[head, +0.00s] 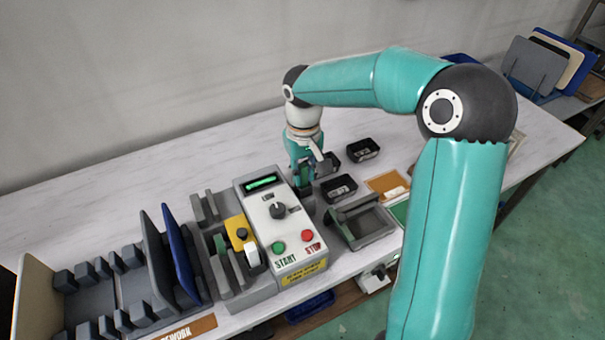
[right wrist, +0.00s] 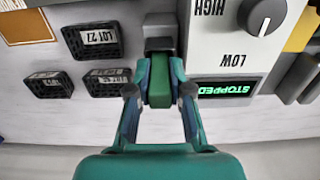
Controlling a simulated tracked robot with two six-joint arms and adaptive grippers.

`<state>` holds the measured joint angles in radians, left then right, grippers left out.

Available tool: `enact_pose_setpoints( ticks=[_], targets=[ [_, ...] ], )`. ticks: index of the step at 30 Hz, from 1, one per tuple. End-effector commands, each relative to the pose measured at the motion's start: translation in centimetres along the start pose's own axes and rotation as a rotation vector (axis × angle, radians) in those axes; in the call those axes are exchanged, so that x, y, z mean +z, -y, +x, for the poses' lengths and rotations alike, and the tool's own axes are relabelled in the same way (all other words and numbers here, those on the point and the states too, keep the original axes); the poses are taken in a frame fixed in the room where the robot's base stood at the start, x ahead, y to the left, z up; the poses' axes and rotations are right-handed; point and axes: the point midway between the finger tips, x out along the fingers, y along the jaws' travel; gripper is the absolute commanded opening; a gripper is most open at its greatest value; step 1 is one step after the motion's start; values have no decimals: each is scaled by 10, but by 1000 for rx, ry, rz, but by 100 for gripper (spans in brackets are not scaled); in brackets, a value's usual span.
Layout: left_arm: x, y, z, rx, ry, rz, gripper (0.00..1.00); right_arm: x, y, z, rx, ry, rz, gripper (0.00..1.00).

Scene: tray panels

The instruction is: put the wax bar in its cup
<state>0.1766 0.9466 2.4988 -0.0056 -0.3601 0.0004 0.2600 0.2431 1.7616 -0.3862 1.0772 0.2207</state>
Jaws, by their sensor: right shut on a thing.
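My right gripper (head: 303,178) is at the back right corner of the control box, pointing down. In the right wrist view the right gripper (right wrist: 159,92) is shut on a green block, which I take to be the wax bar (right wrist: 160,88). A small grey holder with a dark opening, probably the cup (right wrist: 160,29), is just beyond the bar, beside the control box. The bar's far end is close to the holder; I cannot tell whether it touches or is inside. My left gripper is not in view.
The control box (head: 283,233) has a knob and START and STOP buttons; its display reads STOPPED (right wrist: 224,89). Several black lot bins (head: 363,149) stand right of the gripper. A grey frame (head: 361,227) is in front. A rack with upright panels (head: 180,254) is at left.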

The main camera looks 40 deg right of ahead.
Motion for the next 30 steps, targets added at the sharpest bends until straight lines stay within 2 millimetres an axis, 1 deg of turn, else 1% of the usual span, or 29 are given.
enact_pose_setpoints(
  ticks=[2, 11, 12, 16, 17, 25, 30],
  targets=[
    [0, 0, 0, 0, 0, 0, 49, 0, 0, 4, 0, -1, 0, 0],
    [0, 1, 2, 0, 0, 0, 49, 0, 0, 6, 0, -1, 0, 0],
    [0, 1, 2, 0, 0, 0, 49, 0, 0, 7, 0, -1, 1, 21],
    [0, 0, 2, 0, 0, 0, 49, 0, 0, 6, 0, -1, 1, 43],
    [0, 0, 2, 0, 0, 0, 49, 0, 0, 6, 0, -1, 1, 45],
    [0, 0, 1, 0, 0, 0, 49, 0, -1, 5, 0, -1, 1, 45],
    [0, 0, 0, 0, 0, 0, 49, 0, -1, -4, 0, -4, 2, 45]
  ],
)
